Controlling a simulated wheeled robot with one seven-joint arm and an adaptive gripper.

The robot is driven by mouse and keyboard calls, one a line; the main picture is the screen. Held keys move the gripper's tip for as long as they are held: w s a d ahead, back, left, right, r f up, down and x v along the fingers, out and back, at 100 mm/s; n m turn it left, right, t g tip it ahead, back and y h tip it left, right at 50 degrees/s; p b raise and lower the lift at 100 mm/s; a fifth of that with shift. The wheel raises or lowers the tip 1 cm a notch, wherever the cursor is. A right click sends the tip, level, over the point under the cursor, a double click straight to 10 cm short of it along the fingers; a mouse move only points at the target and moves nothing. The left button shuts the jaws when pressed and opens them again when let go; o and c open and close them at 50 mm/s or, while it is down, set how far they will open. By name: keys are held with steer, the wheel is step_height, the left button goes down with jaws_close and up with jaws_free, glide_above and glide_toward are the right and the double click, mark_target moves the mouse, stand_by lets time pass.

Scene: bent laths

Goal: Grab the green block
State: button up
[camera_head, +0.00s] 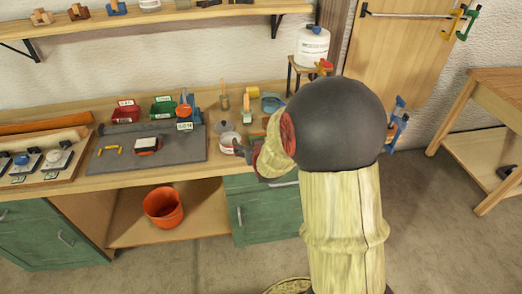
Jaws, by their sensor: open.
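My gripper (241,150) shows as a small dark shape at the right part of the workbench, largely hidden by my own arm. It is open, and I see nothing held in it. A white round tin (228,140) stands close to the gripper's left.
The workbench (105,180) carries a grey mat (190,153) with tools, a red bin (126,112) and a green bin (163,108). A white canister (311,46) stands on a small stand behind my arm. An orange bucket (164,207) sits below. The mat's right part is clear.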

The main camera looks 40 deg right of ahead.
steer(key=shift+o, duration=0.7)
steer(key=shift+m+t+h, duration=0.3)
steer(key=shift+m+h, duration=0.1)
steer(key=shift+h, duration=0.3)
steer(key=d+f, duration=0.3)
steer(key=d+f+b, duration=0.1)
steer(key=d+f, duration=0.1)
steer(key=shift+s, duration=0.3)
steer(key=shift+w+d+f, duration=0.15)
steer(key=shift+d, duration=0.05)
steer(key=shift+b+x, duration=0.35)
steer(key=shift+x, duration=0.55)
steer(key=b+x, duration=0.1)
steer(key=x, duration=0.1)
steer(key=b+x, duration=0.1)
steer(key=x, duration=0.1)
steer(key=shift+d+f, duration=0.15)
steer(key=shift+f, duration=0.15)
steer(key=shift+w+d, duration=0.25)
steer(key=shift+w, duration=0.15)
steer(key=shift+c, duration=1.4)
steer(key=c, duration=1)
